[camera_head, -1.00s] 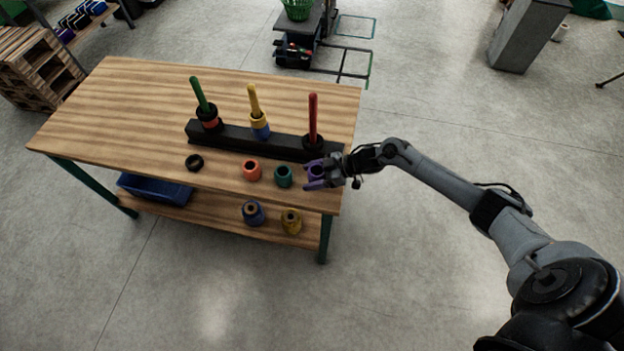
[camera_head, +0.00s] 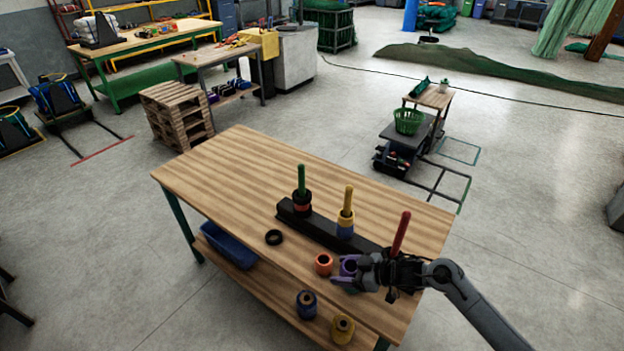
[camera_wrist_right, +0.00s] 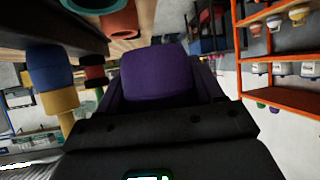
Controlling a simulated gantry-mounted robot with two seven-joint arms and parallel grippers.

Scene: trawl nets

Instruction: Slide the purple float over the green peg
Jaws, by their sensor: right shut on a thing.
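The purple float (camera_head: 347,265) is held between the fingers of my right gripper (camera_head: 344,273), above the front part of the table. It fills the middle of the right wrist view (camera_wrist_right: 157,75). The green peg (camera_head: 301,178) stands upright at the left end of the black rack (camera_head: 325,230), farther back and left of my gripper. Black and red rings (camera_head: 302,203) sit low around it. The yellow peg (camera_head: 347,200) carries yellow and blue floats. The red peg (camera_head: 401,234) is at the right end, its base hidden by my arm. My left gripper is not in view.
An orange float (camera_head: 323,263) stands just left of my gripper; a teal float (camera_head: 350,290) is mostly hidden below it. A black ring (camera_head: 273,237) lies farther left. Blue (camera_head: 306,304) and yellow (camera_head: 342,329) floats are on the lower shelf. The tabletop (camera_head: 230,170) behind the rack is clear.

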